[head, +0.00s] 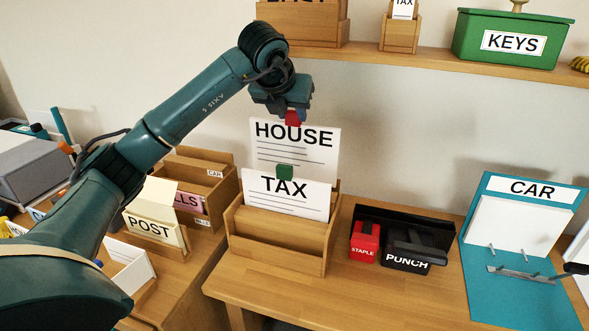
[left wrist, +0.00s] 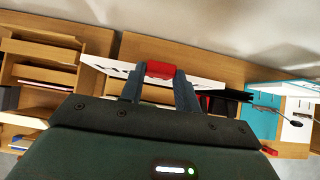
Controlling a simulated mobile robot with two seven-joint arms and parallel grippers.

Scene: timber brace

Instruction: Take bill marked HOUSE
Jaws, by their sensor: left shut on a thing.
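The white bill marked HOUSE (head: 294,152) stands upright behind the bill marked TAX (head: 287,196), which has a green tab (head: 285,172). Both are at the wooden holder (head: 276,261) on the desk. My left gripper (head: 293,113) is above the HOUSE bill, shut on the red tab (head: 293,119) at its top edge. The left wrist view shows the red tab (left wrist: 160,69) between the fingers and part of the white bill (left wrist: 205,84) beyond. The HOUSE bill's lower part is hidden behind TAX, so I cannot tell whether it touches the holder. My right gripper is not in view.
A red stapler (head: 365,242) and black punch (head: 408,253) sit right of the holder. Further right is a teal CAR board (head: 480,285). A sorter (head: 219,190) and POST box (head: 155,232) stand left. A shelf (head: 430,62) with a green KEYS box (head: 505,38) runs above.

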